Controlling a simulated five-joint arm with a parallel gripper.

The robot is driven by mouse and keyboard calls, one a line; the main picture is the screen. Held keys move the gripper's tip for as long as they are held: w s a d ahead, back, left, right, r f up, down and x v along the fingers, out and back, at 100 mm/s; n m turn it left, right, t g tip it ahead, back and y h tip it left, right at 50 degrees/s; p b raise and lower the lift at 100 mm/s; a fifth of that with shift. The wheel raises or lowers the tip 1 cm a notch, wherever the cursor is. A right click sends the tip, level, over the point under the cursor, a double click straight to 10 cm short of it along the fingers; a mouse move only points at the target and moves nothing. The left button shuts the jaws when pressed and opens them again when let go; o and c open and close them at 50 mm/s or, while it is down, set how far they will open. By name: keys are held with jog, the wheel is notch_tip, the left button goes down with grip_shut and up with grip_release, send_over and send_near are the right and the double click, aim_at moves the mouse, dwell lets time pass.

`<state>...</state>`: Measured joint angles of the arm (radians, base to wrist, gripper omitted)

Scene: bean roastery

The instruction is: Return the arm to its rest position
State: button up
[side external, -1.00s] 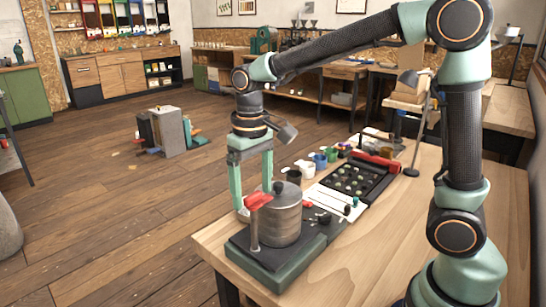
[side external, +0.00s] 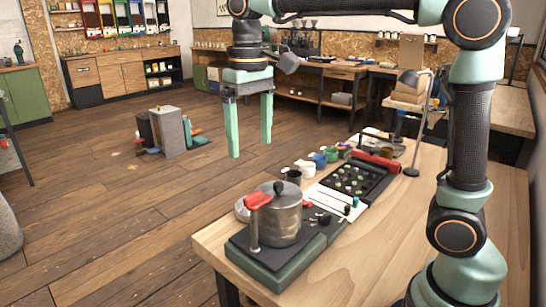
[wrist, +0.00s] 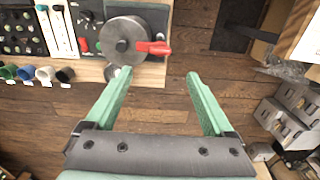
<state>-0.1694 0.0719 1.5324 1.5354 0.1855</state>
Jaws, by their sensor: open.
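My gripper (side external: 250,150) is open and empty, with its two green fingers pointing down and spread apart. In the side view it hangs well above and behind the metal pot (side external: 278,215), clear of the table.
The wooden table (side external: 370,250) also holds a black tray of small items (side external: 352,180), several small cups (side external: 319,160), a red object (side external: 376,161) and a desk lamp (side external: 428,110). A cluster of grey blocks (side external: 170,132) stands on the floor. The space around my gripper is clear.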

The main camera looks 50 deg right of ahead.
jog(key=shift+r, duration=0.4)
jog(key=s+d+f+t, duration=0.5)
jog(key=s+d+f, duration=0.1)
jog(key=s, duration=0.3)
jog(key=shift+s+d+f+t, duration=0.25)
jog(key=shift+f+t, duration=0.05)
jog(key=shift+f, duration=0.6)
